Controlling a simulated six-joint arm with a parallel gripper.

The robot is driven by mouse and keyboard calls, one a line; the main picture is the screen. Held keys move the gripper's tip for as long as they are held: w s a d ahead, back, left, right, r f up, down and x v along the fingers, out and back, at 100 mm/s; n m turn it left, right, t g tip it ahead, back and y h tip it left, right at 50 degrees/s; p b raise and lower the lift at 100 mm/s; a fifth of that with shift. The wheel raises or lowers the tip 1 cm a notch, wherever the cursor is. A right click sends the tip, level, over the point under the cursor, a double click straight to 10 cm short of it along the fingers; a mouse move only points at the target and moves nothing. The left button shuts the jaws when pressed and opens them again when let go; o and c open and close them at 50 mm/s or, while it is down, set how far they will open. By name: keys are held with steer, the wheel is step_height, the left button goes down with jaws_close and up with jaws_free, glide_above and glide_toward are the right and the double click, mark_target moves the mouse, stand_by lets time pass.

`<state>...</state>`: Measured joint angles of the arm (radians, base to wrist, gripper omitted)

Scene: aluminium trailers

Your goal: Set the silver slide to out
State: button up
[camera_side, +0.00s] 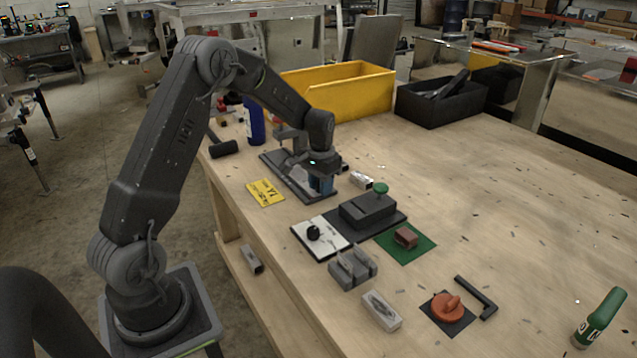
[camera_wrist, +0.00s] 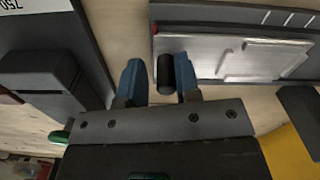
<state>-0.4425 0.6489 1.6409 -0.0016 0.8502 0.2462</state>
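The silver slide (camera_wrist: 230,62) is a flat metal plate on a dark base, upper right in the wrist view. A black cylindrical knob (camera_wrist: 165,74) stands at its left end. My gripper (camera_wrist: 160,82) is open, its two blue fingers on either side of the knob. The right finger is close to the knob or touching it; a gap shows on the left. In the side view my gripper (camera_side: 321,184) is low over the near end of the dark base (camera_side: 292,187), and hides the knob there. No in or out label is readable.
A black block fixture (camera_side: 367,211) and a white panel with a black dial (camera_side: 321,235) stand just in front. A yellow card (camera_side: 265,192) lies to the left. A yellow bin (camera_side: 360,92) and a black bin (camera_side: 420,108) are behind. The right of the table is mostly clear.

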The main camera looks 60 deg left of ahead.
steer(key=o, duration=0.3)
step_height(320, 180, up, 14)
steer(key=shift+f, duration=0.1)
stand_by(0.5)
steer(key=s+d+r+t, duration=0.1)
steer(key=s+d+r, duration=0.4)
steer(key=d+r, duration=0.15)
steer(key=s+d+t, duration=0.1)
steer(key=s+d, duration=0.3)
steer(key=s, duration=0.2)
steer(key=s+d+m+t, duration=0.1)
steer(key=s+d+t, duration=0.1)
steer(key=s+d, duration=0.3)
steer(key=s+d+m+t, duration=0.1)
steer(key=s+d, duration=0.4)
steer(key=s, duration=0.3)
steer(key=shift+s+d+f+t, duration=0.2)
steer(key=shift+s+f+t, duration=0.1)
steer(key=shift+s+f, duration=0.1)
